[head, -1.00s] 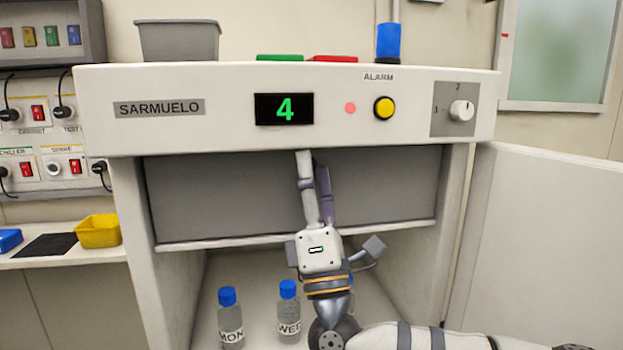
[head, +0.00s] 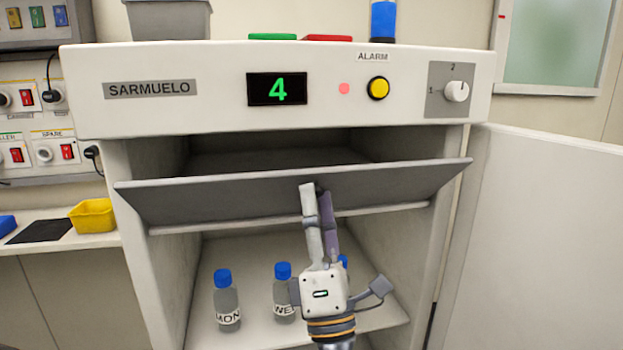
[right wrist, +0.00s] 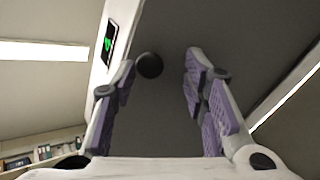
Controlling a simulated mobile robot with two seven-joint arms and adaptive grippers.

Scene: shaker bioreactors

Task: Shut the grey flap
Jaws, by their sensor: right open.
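The grey flap (head: 225,200) hangs across the upper opening of the SARMUELO cabinet (head: 200,60). It is tilted outward, its top edge leaning towards me, and a dark gap shows above it. My right gripper (head: 316,190) is in front of the flap's middle, fingers pointing up along its front. In the right wrist view the fingers are apart, with a dark round knob (right wrist: 149,65) on the grey flap surface (right wrist: 165,110) near the fingertips. I cannot tell whether a finger touches it. My left gripper is not in view.
Blue-capped bottles (head: 227,300) stand on the lower shelf below the flap; one is partly hidden by my gripper. A white door (head: 560,230) stands open at the right. A yellow tray (head: 93,215) sits on the left bench.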

